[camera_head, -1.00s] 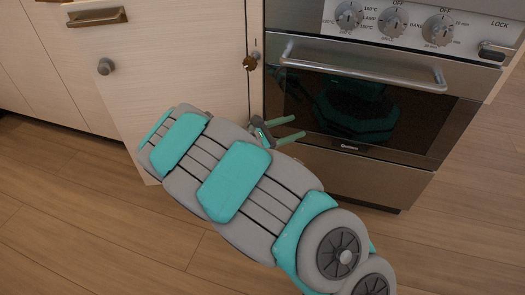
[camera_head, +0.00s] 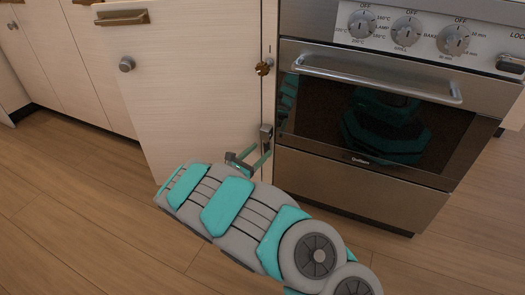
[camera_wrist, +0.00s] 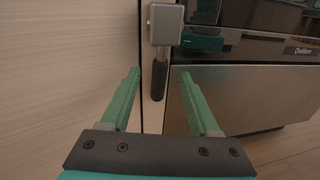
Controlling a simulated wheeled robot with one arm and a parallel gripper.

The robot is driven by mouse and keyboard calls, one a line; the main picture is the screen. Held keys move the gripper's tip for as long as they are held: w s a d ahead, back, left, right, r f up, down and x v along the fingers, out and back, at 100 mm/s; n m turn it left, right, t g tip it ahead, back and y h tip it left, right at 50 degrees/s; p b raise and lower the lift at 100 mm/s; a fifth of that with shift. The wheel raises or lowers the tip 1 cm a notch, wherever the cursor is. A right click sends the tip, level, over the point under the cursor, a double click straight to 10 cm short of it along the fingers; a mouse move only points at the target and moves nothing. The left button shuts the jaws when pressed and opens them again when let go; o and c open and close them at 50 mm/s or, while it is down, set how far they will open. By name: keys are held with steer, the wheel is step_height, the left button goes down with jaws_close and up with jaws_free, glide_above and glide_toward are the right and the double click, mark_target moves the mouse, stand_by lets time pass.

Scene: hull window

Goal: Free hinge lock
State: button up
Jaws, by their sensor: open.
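A small grey metal block (camera_head: 266,132) sits low on the seam between the pale cabinet front and the oven. A short black lever (camera_wrist: 159,82) hangs straight down from this block (camera_wrist: 165,24) in the wrist view; it looks like the hinge lock. A brown knob-like fitting (camera_head: 263,69) sits higher on the same seam. My gripper (camera_head: 257,155) is open, its green fingers pointing at the seam just below the block. In the wrist view one finger is left of the lever and the other right, with visible gaps. Nothing is held.
The oven (camera_head: 350,180) stands right of the seam, with a bar handle (camera_head: 380,80) and dials (camera_head: 407,30) above. The cabinet door (camera_head: 180,90) on the left has a round knob (camera_head: 127,64) and a drawer pull (camera_head: 121,17) above it. The wooden floor (camera_head: 80,200) is clear.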

steer(key=shift+x, duration=1.05)
jaws_close()
stand_by(0.7)
